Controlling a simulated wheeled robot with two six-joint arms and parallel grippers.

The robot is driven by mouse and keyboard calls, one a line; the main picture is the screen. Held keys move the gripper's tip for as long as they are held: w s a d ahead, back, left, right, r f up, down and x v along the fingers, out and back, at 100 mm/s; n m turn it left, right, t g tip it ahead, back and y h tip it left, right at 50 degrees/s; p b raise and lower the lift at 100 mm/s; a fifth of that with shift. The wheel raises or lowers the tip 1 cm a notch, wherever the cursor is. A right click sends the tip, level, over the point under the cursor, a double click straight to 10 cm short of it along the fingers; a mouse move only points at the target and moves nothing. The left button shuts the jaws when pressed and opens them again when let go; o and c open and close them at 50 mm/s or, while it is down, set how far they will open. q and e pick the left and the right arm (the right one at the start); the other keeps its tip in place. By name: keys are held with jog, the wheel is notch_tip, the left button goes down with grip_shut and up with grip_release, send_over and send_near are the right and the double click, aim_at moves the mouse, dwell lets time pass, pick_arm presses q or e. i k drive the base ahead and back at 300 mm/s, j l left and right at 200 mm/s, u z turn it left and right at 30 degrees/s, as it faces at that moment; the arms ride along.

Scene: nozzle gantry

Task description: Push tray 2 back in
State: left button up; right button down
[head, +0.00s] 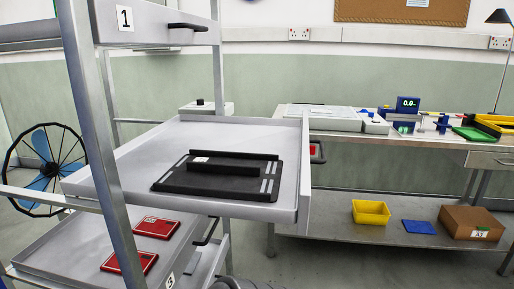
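The pulled-out middle tray (130,166) sits between the tray labelled 1 (155,22) and the tray labelled 3 (195,268), so I take it as tray 2; its own label is not visible. It is grey and sticks out to the right, well past the rack's uprights. Its front panel is at the right end, with a dark handle (319,153) on the outer side. A black flat plate (215,188) with a raised bar and pale stripes lies on it.
Tray 3, below, holds two red flat pieces (156,228). A rack upright (103,150) crosses the left side. A workbench (440,150) stands behind on the right, its lower shelf holding a yellow bin (370,212) and a brown box (470,222). A fan (45,165) stands left. Floor right of the tray looks clear.

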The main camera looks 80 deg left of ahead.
aim_at(142, 162)
jog(key=u, duration=1.9)
jog(key=i+l+u, duration=0.2)
jog(key=u, duration=0.15)
jog(key=i+l+u, duration=0.1)
jog(key=l+u, duration=0.25)
jog(key=i+l+u, duration=0.1)
jog(key=l+u, duration=0.25)
jog(key=l, duration=0.15)
